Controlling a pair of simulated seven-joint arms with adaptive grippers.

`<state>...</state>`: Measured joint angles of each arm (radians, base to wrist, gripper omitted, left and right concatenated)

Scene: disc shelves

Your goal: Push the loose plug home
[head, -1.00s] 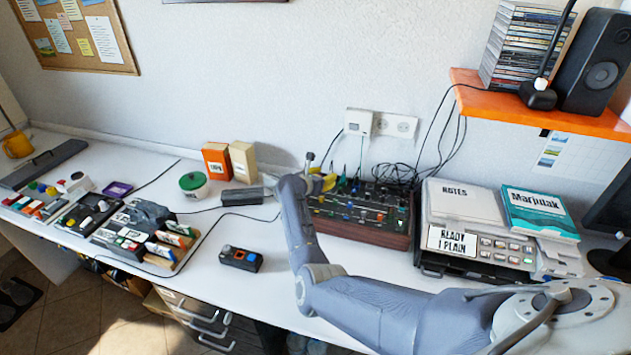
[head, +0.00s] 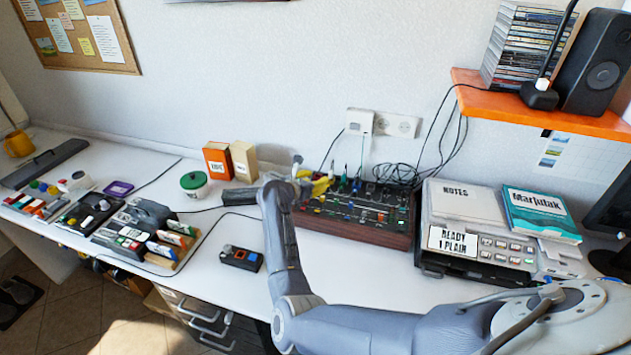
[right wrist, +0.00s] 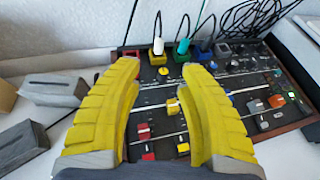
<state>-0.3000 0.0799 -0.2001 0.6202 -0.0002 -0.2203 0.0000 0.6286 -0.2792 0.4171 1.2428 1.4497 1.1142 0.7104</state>
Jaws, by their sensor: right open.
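The dark control box with wooden sides (head: 352,233) stands on the desk below the wall socket. In the right wrist view the box (right wrist: 150,98) carries sliders and a back row of coloured sockets. A white plug (right wrist: 158,46) stands upright at a yellow socket, and a green plug (right wrist: 183,46) stands beside it. Cables rise from both. I cannot tell which plug is loose. My right gripper (head: 318,186) is over the box's left part. Its yellow fingers (right wrist: 160,82) are open and empty, apart from the plugs, which show beyond the fingertips. My left gripper is not in view.
A grey block (head: 240,195) and orange and cream boxes (head: 217,161) stand left of the control box. A black tangle of cables (head: 395,172) lies behind it. A printer-like machine (head: 475,250) stands to its right. The desk front around the small button box (head: 241,258) is mostly clear.

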